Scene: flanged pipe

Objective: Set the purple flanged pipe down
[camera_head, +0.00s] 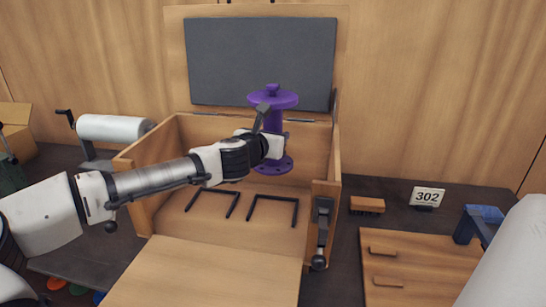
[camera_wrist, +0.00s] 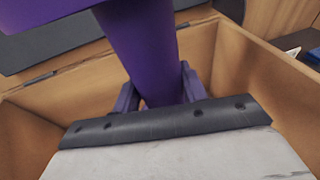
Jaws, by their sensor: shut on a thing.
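The purple flanged pipe (camera_head: 274,122) stands roughly upright in the head view, with a wide flange at the top and another at the bottom. My gripper (camera_head: 270,140) is shut on its middle section. The pipe also fills the upper middle of the wrist view (camera_wrist: 145,50), between my two fingers (camera_wrist: 158,88). The pipe is over an open wooden box (camera_head: 175,215), and its lower flange appears above the box floor. Part of the pipe's middle is hidden behind my gripper.
Two black bracket-like bars (camera_head: 272,199) are on the box floor. The raised lid with a dark panel (camera_head: 260,62) stands behind. A black latch (camera_head: 322,225) is on the front right.

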